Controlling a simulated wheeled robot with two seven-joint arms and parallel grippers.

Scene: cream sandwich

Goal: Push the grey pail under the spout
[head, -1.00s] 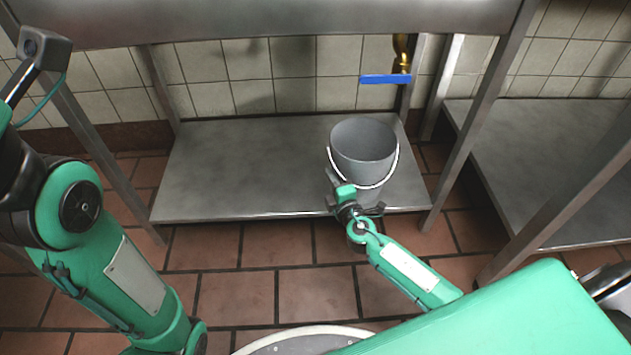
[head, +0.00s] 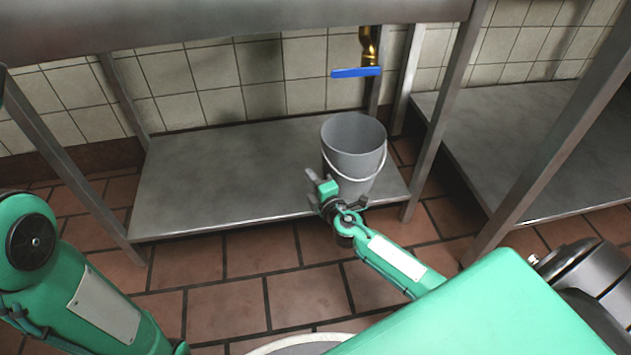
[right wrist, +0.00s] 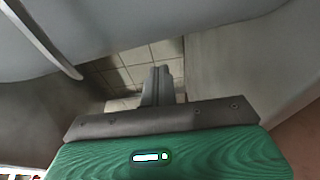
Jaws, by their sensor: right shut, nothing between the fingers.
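The grey pail (head: 352,160) stands upright near the right front of the steel shelf (head: 225,165), its white wire handle hanging down in front. The brass spout (head: 368,45), with a blue lever (head: 356,72), comes down behind the pail and slightly right of its middle. My right gripper (head: 312,178) is shut and empty, low at the pail's front left; whether it touches the pail is unclear. In the right wrist view, its closed fingers (right wrist: 156,85) point beneath a large grey surface, seemingly the pail (right wrist: 150,25). My left gripper is out of view.
Steel legs stand at the shelf's corners, one (head: 440,110) just right of the pail. The sink underside (head: 220,18) hangs above. The left and middle of the shelf are clear. Another steel shelf (head: 500,140) is at the right.

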